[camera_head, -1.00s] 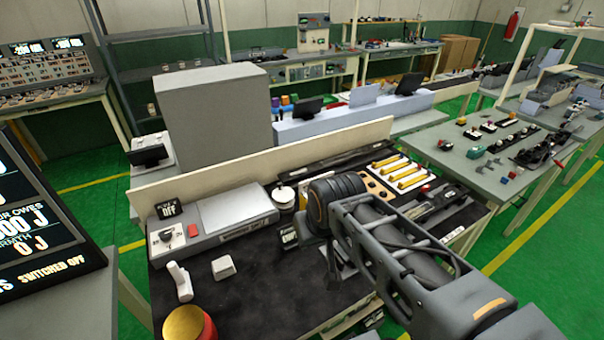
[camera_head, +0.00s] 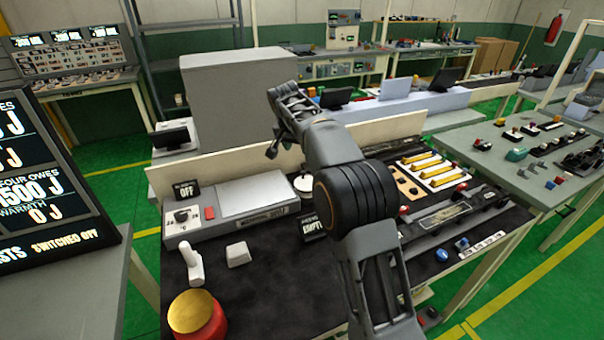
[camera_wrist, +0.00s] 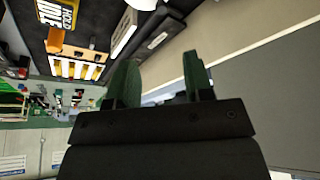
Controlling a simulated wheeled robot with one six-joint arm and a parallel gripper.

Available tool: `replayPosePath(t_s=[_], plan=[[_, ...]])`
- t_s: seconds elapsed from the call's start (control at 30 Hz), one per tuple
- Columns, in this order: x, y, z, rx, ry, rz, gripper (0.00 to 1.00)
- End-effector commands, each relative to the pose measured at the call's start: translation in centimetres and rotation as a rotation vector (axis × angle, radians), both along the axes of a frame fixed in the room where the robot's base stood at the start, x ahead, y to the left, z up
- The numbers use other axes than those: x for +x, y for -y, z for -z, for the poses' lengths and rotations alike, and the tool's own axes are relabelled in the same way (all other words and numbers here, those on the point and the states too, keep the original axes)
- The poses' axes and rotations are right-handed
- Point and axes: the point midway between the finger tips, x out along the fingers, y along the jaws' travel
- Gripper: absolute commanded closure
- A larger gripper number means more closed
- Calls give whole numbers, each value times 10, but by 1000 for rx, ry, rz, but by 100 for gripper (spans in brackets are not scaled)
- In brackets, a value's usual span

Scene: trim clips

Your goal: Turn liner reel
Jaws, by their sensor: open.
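No part is clearly marked as the liner reel. A small white spool-like part (camera_head: 304,183) stands on the dark bench mat behind my arm, partly hidden, and may be it. My gripper (camera_wrist: 160,85) shows in the wrist view with its two green fingers apart and nothing between them. In the head view my gripper (camera_head: 274,148) is small and dark, raised near the beige back panel (camera_head: 235,165), left of and above the white part. A white rounded thing (camera_wrist: 142,4) is cut off at the wrist view's top edge.
A grey control box (camera_head: 240,205) with a knob and red button stands at the bench's left. A red-and-gold cylinder (camera_head: 197,316) and white blocks lie in front. A tray with yellow bars (camera_head: 432,170) is at the right. A large grey box (camera_head: 235,95) stands behind the panel.

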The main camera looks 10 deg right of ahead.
Motion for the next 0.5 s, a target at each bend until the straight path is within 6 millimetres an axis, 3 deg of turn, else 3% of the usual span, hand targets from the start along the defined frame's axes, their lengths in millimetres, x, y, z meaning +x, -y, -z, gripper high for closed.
replayPosePath(t_s=[0.17, 0.5], plan=[[10, 2, 20, -1, -1, 9, 53], [30, 16, 79, -1, -2, 7, 53]])
